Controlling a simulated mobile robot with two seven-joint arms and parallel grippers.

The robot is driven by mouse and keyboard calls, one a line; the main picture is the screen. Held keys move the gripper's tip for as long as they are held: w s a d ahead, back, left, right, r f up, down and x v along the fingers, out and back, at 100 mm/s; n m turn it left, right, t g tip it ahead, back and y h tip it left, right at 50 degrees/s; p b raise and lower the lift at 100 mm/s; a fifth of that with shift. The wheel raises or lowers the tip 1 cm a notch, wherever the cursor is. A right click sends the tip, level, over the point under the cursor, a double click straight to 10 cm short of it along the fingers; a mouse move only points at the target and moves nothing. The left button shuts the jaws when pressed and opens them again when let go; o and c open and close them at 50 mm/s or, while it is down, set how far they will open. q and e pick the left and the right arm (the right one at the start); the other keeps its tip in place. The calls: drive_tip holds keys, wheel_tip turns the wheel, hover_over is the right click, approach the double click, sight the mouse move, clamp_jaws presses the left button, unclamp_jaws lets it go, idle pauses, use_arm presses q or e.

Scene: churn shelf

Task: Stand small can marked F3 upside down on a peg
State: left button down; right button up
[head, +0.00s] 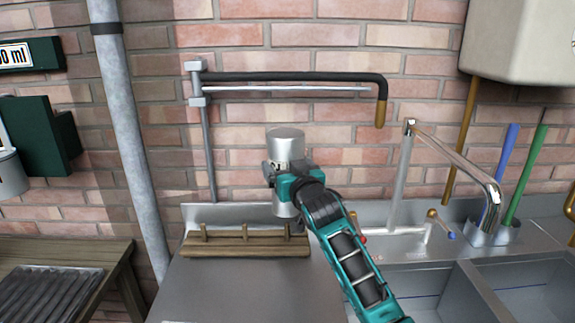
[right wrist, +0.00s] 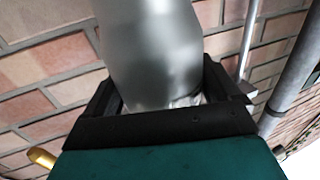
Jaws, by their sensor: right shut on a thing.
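A silver can (head: 286,142) is held in my right gripper (head: 284,170), above the back of the steel counter. The can stands roughly upright in the grip, its flat grey end on top; no F3 marking shows. The right wrist view shows the can's smooth grey side (right wrist: 152,45) between the dark jaws (right wrist: 160,108), which are shut on it. Below and behind the gripper, a wooden rack (head: 235,246) with short upright pegs (head: 245,232) lies along the steel counter. My left gripper is not in view.
A black-sleeved swing pipe (head: 300,77) sticks out from the brick wall above the can. A chrome tap (head: 455,160) and sinks (head: 415,297) are at the right. The counter's front is clear.

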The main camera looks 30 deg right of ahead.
sight(291, 212)
drive_tip(key=shift+w+d+f+b, duration=0.1)
drive_tip(key=shift+f+b, duration=1.4)
drive_tip(key=shift+f, duration=0.9)
drive_tip(key=shift+w+d+f+b, duration=0.1)
drive_tip(key=shift+f+b, duration=1.4)
drive_tip(key=shift+f, duration=1)
drive_tip(key=shift+f, duration=0.25)
drive_tip(key=o, duration=0.8)
drive_tip(key=shift+o, duration=0.4)
drive_tip(key=shift+f, duration=0.15)
drive_tip(key=shift+s+a, duration=0.1)
